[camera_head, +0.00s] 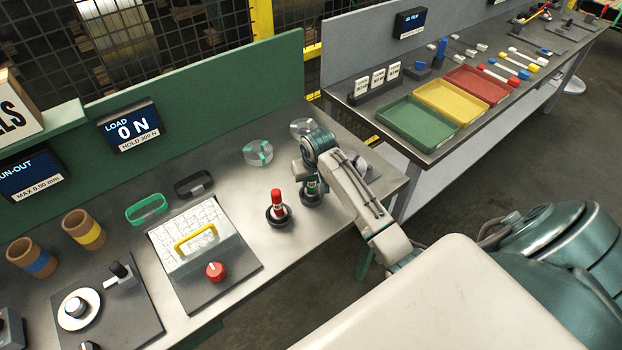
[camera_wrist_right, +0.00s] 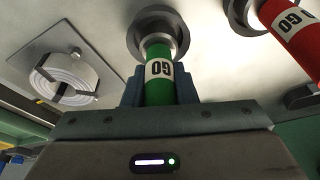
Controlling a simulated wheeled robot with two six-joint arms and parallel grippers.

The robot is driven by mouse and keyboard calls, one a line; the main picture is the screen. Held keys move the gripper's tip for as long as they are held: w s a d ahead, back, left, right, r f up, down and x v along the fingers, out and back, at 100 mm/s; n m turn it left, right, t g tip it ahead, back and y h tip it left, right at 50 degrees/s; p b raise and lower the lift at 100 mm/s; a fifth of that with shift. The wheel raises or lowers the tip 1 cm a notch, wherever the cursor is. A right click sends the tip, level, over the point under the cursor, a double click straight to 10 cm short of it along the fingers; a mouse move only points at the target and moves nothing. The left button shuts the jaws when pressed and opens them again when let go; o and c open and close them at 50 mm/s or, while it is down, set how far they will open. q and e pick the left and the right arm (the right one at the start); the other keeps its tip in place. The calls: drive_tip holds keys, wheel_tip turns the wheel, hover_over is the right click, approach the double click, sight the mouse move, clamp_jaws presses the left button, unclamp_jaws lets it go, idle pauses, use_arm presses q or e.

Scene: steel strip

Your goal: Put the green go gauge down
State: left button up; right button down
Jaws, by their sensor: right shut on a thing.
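The green go gauge (camera_wrist_right: 158,92) is between the fingers of my right gripper (camera_wrist_right: 158,86), with a white GO label facing the wrist camera. Its far end meets a dark round holder (camera_wrist_right: 141,40); I cannot tell whether it is fully seated. In the head view my right gripper (camera_head: 311,183) points down over the dark round holder (camera_head: 312,198) on the steel bench, and a bit of green shows between the fingers. The red gauge (camera_head: 277,203) stands upright in its own dark holder (camera_head: 278,216) just left. It also shows in the wrist view (camera_wrist_right: 290,30).
A clear round dish with green marks (camera_head: 258,152) lies behind the holders. A plate with a yellow handle (camera_head: 195,238) and red knob (camera_head: 215,271) lies to the left. A second bench with green (camera_head: 418,121), yellow and red trays stands at the right.

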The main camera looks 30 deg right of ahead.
drive_tip(key=shift+f, duration=0.15)
drive_tip(key=c, duration=1.1)
unclamp_jaws()
drive_tip(key=shift+f, duration=0.1)
drive_tip(key=shift+b+v, duration=1.6)
drive_tip(key=shift+v, duration=3.9)
drive_tip(key=shift+f, duration=0.1)
